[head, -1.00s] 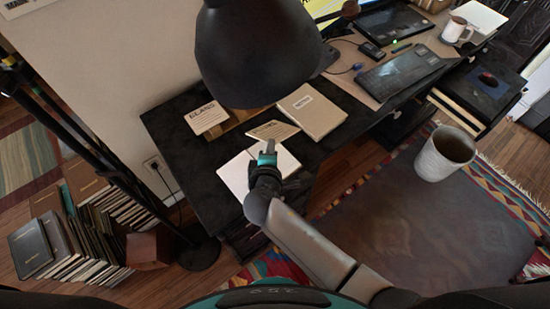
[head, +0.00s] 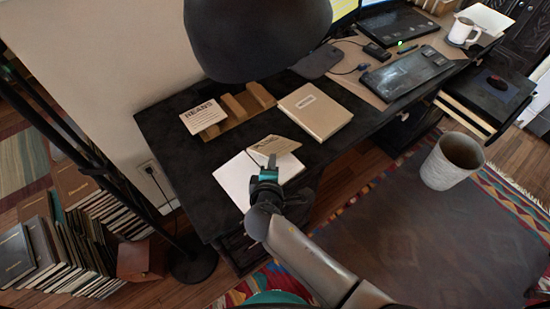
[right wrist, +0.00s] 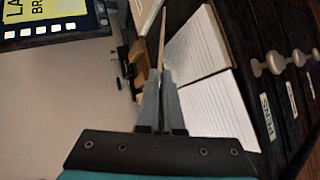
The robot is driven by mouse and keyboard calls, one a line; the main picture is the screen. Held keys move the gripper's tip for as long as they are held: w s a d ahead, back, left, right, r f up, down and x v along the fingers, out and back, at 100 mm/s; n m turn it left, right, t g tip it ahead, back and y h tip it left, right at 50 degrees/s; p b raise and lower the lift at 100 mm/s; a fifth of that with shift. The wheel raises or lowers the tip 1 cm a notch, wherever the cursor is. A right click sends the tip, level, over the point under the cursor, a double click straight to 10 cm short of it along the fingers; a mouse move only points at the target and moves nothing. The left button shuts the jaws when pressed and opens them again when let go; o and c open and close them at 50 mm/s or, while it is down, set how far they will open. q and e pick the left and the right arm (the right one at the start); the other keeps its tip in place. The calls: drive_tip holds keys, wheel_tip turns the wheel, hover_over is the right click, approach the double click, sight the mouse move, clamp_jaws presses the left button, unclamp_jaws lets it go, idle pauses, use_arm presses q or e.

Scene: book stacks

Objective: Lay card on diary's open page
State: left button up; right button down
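The diary (head: 233,180) lies open on the dark desk, with blank-looking pages in the head view. The right wrist view shows its lined pages (right wrist: 215,110). My right gripper (head: 269,167) is shut on a tan card (head: 276,145) with dark print. The card is tilted over the diary's far right part; I cannot tell whether it touches the page. In the right wrist view the card (right wrist: 160,42) shows nearly edge-on between the fingertips (right wrist: 163,75), beside the pages. My left gripper is out of view.
A wooden rack (head: 238,113) holds another printed card (head: 203,117) behind the diary. A closed tan book (head: 316,110) lies to its right. A black lamp shade (head: 257,38) hangs above the desk. A keyboard (head: 405,73) and white mug (head: 462,31) stand farther right.

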drive_tip(key=c, duration=1.2)
unclamp_jaws()
drive_tip(key=shift+c, duration=0.2)
drive_tip(key=shift+s, duration=0.1)
drive_tip(key=p+v, duration=0.4)
drive_tip(key=v, duration=0.4)
drive_tip(key=shift+p, duration=0.35)
wheel_tip(320, 180, up, 7)
drive_tip(key=s+p, duration=0.2)
drive_tip(key=p, duration=0.5)
drive_tip(key=shift+s+r, duration=0.2)
drive_tip(key=shift+s, duration=0.05)
drive_tip(key=shift+a+f, duration=0.1)
